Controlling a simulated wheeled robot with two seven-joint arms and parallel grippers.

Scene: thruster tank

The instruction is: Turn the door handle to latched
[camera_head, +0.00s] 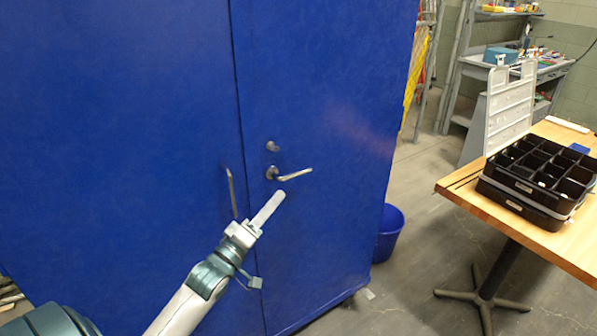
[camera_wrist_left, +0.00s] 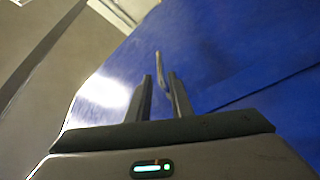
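The blue cabinet door (camera_head: 330,110) carries a metal lever door handle (camera_head: 293,174). The lever points right from its round pivot, close to level in the head view. My left gripper (camera_head: 279,195) is just below and in front of the handle, with its fingertips pointing up toward it. In the left wrist view, the two fingers (camera_wrist_left: 160,77) are apart. A metal handle (camera_wrist_left: 162,68) shows between and past their tips, and they do not appear to touch it. My right gripper is not in view.
A round lock (camera_head: 272,146) sits above the handle. A vertical bar handle (camera_head: 231,192) is on the left panel. A blue bucket (camera_head: 390,235) stands right of the cabinet. A wooden table (camera_head: 455,188) with black organizer trays (camera_head: 525,205) is at right. Floor between is clear.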

